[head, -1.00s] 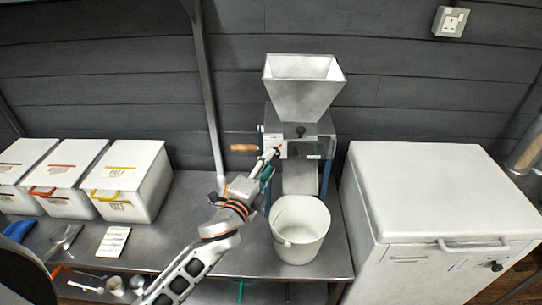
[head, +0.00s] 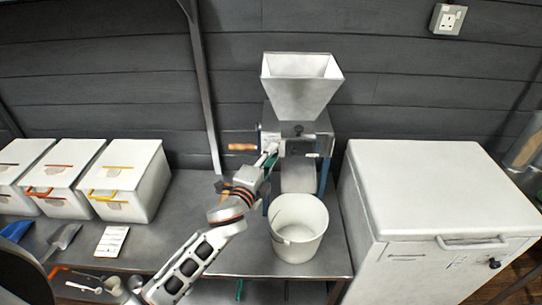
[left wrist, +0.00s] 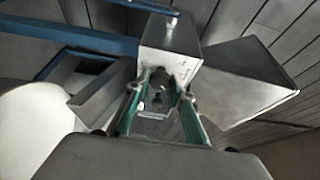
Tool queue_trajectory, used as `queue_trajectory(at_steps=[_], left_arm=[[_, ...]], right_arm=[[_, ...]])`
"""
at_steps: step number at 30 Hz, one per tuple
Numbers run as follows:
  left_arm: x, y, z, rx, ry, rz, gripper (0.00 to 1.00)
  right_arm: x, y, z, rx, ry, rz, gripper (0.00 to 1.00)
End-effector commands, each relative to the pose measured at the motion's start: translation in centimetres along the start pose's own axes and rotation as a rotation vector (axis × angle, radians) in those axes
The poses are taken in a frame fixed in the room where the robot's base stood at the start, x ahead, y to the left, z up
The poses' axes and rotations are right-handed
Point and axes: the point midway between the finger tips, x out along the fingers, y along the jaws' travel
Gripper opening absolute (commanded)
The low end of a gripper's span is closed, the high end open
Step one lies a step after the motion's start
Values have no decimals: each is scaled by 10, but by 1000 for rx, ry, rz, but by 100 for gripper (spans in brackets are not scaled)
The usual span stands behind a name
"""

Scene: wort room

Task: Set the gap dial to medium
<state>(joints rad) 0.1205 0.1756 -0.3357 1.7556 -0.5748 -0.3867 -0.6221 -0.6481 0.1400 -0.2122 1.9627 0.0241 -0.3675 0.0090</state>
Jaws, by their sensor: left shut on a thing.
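The grain mill (head: 298,125) stands on the bench against the wall, with a metal hopper on top. My left gripper (head: 270,155) reaches up to the left part of the mill's front. Its green-edged fingers are shut on a small dark part, which I take to be the gap dial (left wrist: 159,82), in the left wrist view. The gripper covers most of the dial in the head view. The dial's marks and setting are too small to read. My right gripper is not in view.
A white bucket (head: 299,228) stands just below the mill's outlet, close to my left arm. A wooden crank handle (head: 242,147) sticks out left of the mill. White bins (head: 125,180) stand at left, a large white chest (head: 430,195) at right.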

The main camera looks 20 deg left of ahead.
Motion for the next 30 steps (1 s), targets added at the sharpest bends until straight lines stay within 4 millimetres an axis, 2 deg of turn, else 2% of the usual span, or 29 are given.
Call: queue_trajectory(at_steps=[7, 15, 25, 30], left_arm=[[0, 5, 0, -66, -2, -24, 1], [0, 12, 0, -249, -3, -95, 1], [0, 13, -1, -503, -5, -198, 1], [0, 11, -1, -603, -5, -242, 1]], right_arm=[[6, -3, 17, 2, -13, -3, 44], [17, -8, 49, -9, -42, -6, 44], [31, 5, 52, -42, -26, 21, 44], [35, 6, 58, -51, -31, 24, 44]])
